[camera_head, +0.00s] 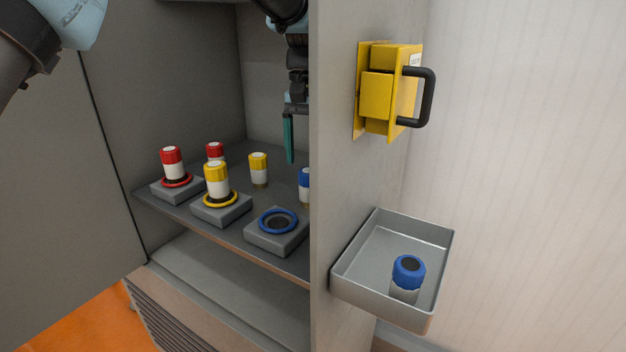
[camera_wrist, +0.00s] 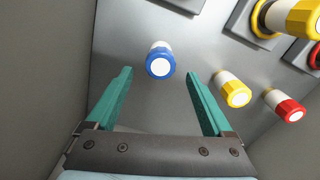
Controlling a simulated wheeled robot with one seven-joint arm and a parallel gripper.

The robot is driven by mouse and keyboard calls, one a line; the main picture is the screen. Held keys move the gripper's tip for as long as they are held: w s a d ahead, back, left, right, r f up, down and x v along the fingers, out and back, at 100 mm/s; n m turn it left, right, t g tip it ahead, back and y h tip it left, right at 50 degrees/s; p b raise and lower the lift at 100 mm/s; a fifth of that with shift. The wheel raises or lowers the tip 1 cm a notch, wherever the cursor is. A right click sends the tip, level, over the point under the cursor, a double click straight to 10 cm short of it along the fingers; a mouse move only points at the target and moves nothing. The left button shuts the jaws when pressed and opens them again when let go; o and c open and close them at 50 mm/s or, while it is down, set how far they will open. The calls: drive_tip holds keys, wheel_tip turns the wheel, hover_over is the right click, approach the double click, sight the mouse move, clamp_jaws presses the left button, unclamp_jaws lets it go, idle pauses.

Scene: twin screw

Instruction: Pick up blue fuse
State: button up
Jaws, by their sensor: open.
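A blue fuse (camera_head: 304,186) with a white body stands upright on the cabinet shelf, partly hidden behind the cabinet's side panel in the head view. In the wrist view the blue fuse (camera_wrist: 160,62) lies ahead of my gripper (camera_wrist: 160,82), between the lines of its two teal fingers and beyond their tips. My gripper is open and empty. In the head view one teal finger (camera_head: 289,138) shows above the shelf. Another blue fuse (camera_head: 408,276) with a dark top sits in the metal tray outside the cabinet. A blue-ringed socket (camera_head: 278,222) on the shelf is empty.
Red and yellow fuses stand in ringed sockets at the shelf's left. A loose yellow fuse (camera_head: 259,170) and a red fuse (camera_head: 215,151) stand behind them. The side panel (camera_head: 345,185) carries a yellow box with a black handle (camera_head: 390,90) and the metal tray (camera_head: 376,290).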

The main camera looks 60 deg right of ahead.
drive_tip(key=shift+d+f, duration=0.1)
drive_tip(key=shift+f, duration=0.55)
drive_tip(key=f+p, duration=0.1)
drive_tip(key=f, duration=0.1)
drive_tip(key=a+f+p, duration=0.1)
drive_tip(key=f, duration=0.2)
drive_tip(key=shift+s+f+p, duration=0.1)
drive_tip(key=shift+p, duration=0.2)
drive_tip(key=shift+f, duration=0.45)
drive_tip(key=c, duration=1.3)
